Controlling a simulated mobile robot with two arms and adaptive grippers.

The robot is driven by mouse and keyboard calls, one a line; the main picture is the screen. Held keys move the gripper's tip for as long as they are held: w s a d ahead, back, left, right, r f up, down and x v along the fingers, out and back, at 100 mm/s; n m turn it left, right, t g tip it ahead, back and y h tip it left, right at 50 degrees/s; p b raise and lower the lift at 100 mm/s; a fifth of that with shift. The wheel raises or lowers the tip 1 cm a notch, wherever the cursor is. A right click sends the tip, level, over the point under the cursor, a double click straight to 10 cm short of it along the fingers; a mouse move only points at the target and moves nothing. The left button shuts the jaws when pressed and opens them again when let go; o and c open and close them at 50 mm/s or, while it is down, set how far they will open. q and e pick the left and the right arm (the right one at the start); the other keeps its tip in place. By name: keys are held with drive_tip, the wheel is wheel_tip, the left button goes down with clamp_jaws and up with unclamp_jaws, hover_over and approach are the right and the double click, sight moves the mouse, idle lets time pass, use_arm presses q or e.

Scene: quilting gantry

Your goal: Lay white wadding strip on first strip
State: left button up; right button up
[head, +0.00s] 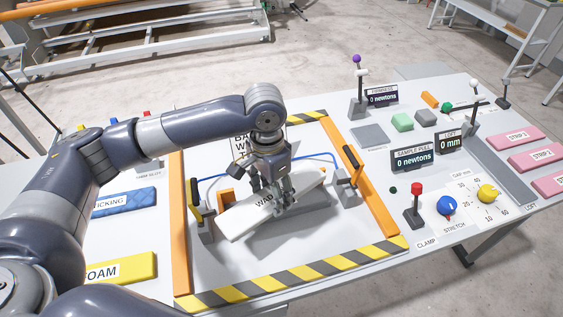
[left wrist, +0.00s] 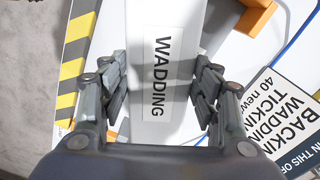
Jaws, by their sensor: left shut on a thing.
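The white wadding strip (head: 240,217), labelled WADDING, is held at a slant inside the striped work area. My left gripper (head: 272,198) is shut on it around its middle, fingers on both long sides. The left wrist view shows the strip (left wrist: 165,28) between the fingers of the left gripper (left wrist: 160,85). Below the strip is a grey flat piece (head: 290,238), partly hidden; I cannot tell whether the strip touches it, or whether a first strip lies there. My right gripper is not in view.
Upright clamps stand left (head: 198,215) and right (head: 350,178) of the strip, with orange rails outside them. A blue ticking strip (head: 140,198) and yellow foam (head: 135,267) lie at left. Knobs (head: 446,206), displays and pink strips (head: 512,137) are at right.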

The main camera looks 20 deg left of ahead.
use_arm(q)
drive_tip(key=w+m+p, duration=0.2)
drive_tip(key=w+r+m+p, duration=0.1)
drive_tip(key=shift+w+d, duration=0.25)
drive_tip(key=shift+w, duration=0.1)
drive_tip(key=shift+w+f+m, duration=0.25)
drive_tip(key=shift+w+m, duration=0.35)
drive_tip(key=shift+m, duration=0.2)
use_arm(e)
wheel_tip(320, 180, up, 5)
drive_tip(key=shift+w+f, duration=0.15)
use_arm(q)
drive_tip(key=shift+p, duration=0.3)
drive_tip(key=shift+r+p, duration=0.15)
drive_tip(key=shift+p, duration=0.4)
wheel_tip(320, 180, down, 5)
drive_tip(key=shift+f+b, duration=0.1)
drive_tip(key=shift+b, duration=0.65)
drive_tip(key=shift+f+b, duration=0.3)
drive_tip(key=shift+f, duration=1.55)
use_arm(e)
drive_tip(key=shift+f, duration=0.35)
use_arm(q)
drive_tip(key=shift+a+f+p, duration=0.1)
drive_tip(key=shift+a+p, duration=0.3)
drive_tip(key=shift+a, duration=0.5)
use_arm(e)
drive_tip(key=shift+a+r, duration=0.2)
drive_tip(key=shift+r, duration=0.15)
